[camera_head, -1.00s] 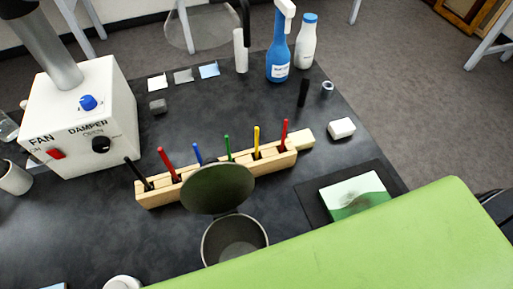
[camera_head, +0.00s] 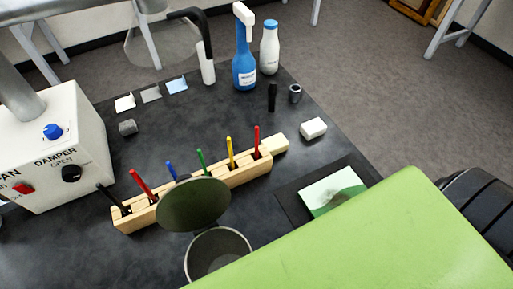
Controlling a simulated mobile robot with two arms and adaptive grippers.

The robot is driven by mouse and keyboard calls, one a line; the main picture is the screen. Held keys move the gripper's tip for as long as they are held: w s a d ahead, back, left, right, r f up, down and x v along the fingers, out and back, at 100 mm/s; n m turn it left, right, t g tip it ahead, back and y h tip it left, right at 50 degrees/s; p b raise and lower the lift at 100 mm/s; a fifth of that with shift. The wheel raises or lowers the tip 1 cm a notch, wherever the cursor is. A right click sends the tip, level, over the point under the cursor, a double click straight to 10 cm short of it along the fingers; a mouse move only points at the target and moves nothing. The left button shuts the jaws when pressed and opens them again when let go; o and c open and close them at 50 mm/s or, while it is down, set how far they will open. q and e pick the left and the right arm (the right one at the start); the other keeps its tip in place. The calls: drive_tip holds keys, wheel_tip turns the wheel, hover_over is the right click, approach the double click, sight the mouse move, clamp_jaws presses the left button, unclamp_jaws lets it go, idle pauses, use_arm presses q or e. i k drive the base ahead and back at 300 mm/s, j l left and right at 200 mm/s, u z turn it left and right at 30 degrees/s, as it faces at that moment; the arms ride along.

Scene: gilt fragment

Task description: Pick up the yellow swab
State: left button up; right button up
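The yellow swab (camera_head: 230,150) stands upright in a slot of a long wooden rack (camera_head: 192,190) on the dark bench. It is between a green swab (camera_head: 202,160) on its left and a red swab (camera_head: 257,138) on its right. A blue swab (camera_head: 171,170), another red swab (camera_head: 142,183) and a black stick (camera_head: 112,196) stand further left in the rack. The yellow swab's lower end is hidden in the rack. Neither of my grippers shows in the head view.
A round pot's dark open lid (camera_head: 194,204) stands in front of the rack. A white fan box (camera_head: 60,150) is at left. A blue spray bottle (camera_head: 244,65) and a white bottle (camera_head: 269,48) stand at the back. A white block (camera_head: 313,128) lies right of the rack.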

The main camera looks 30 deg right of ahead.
sight(229, 139)
drive_tip(key=k+j, duration=0.2)
drive_tip(key=k, duration=0.5)
drive_tip(key=k+j, duration=0.15)
drive_tip(key=k, duration=0.6)
drive_tip(key=j+z, duration=0.05)
